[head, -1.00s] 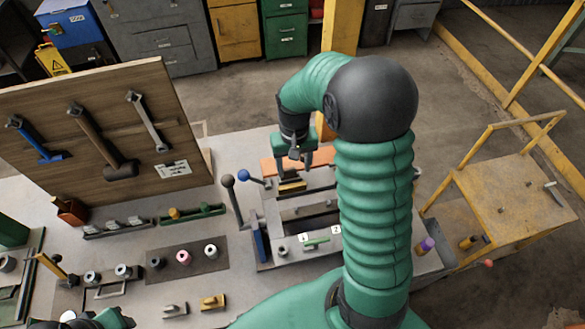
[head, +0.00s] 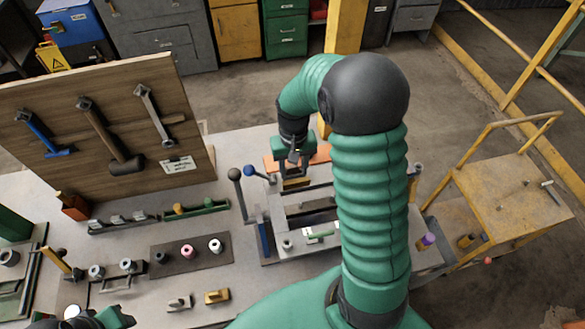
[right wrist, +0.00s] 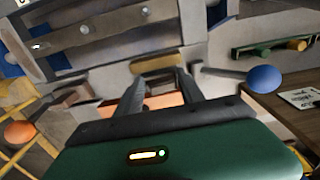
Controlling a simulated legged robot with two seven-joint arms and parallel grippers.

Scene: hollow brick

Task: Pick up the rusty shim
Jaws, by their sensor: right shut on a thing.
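My right gripper (head: 293,174) reaches down over the grey fixture at the back of the bench. In the right wrist view its two fingers (right wrist: 163,77) are closed on a small brown piece (right wrist: 158,90), which looks like the rusty shim; the fingers partly hide it. A brass-yellow block (head: 296,184) lies just in front of the fingertips, and it also shows in the right wrist view (right wrist: 157,64). I cannot tell whether the shim is clear of the fixture. Part of my left arm shows at the bottom left; its jaws are not clear.
A blue-knobbed lever (head: 249,171) and a black-knobbed lever (head: 234,174) stand close left of the right gripper. A tool board (head: 60,120) stands at the left. A dark mat (head: 188,252) holds several round parts.

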